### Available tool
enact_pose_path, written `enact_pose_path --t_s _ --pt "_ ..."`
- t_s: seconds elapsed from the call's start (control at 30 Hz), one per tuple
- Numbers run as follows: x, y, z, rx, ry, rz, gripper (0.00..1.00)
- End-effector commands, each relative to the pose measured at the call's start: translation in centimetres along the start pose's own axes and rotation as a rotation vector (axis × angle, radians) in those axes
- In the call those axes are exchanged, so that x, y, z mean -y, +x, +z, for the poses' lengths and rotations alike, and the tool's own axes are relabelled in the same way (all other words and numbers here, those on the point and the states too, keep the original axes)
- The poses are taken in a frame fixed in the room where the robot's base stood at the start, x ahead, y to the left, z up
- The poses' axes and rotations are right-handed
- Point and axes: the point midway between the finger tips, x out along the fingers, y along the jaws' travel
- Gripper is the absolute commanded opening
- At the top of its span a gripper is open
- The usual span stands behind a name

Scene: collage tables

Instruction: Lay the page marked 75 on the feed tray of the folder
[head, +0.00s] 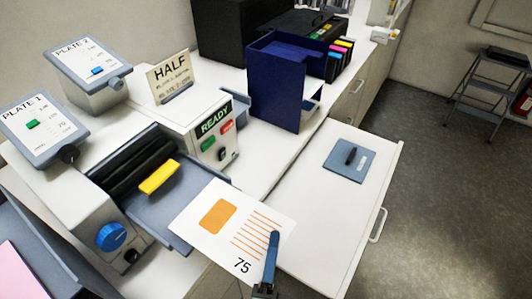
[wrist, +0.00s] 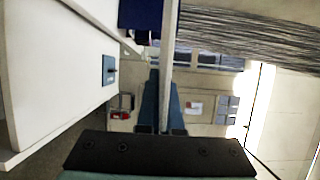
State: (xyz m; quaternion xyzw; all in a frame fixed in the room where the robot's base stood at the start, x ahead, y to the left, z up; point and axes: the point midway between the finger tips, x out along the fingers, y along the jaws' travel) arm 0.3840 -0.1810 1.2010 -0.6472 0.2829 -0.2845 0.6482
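The page marked 75 (head: 218,247) is white with an orange square and orange lines. My gripper (head: 274,236) is shut on its right edge in the head view. In the wrist view the page (wrist: 168,50) shows nearly edge-on between my two blue fingers (wrist: 162,73). The folder's feed tray (head: 146,208) is blue-grey and lies in front of the dark rollers (head: 130,170). The page's left part overlaps the tray's right side in the head view. I cannot tell whether it touches the tray.
A yellow block (head: 159,177) is at the tray's roller end. The folder's READY panel (head: 214,121) stands behind. A blue knob (head: 111,237) is at the front. A dark blue box (head: 272,85) stands farther back. A white surface with a small blue-grey plate (head: 340,170) lies right.

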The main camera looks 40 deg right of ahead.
Motion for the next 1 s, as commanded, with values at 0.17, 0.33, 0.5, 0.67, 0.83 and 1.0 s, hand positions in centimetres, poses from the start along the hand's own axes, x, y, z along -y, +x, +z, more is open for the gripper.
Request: enact_pose_path --t_s 0.17,0.33,0.5,0.67,0.83,1.0 --pt "-0.3 0.7 1.8 0.003 0.003 -0.002 0.0" --pt "-0.7 1.5 3.7 0.003 0.003 -0.002 0.0" --pt "-1.1 2.3 5.5 0.002 0.002 -0.002 0.0" --pt "-1.4 3.0 7.3 0.003 0.003 -0.002 0.0" --pt "-1.7 3.8 9.1 0.002 0.003 -0.001 0.0" --pt "-1.9 4.3 10.5 0.002 0.002 0.0 0.0"
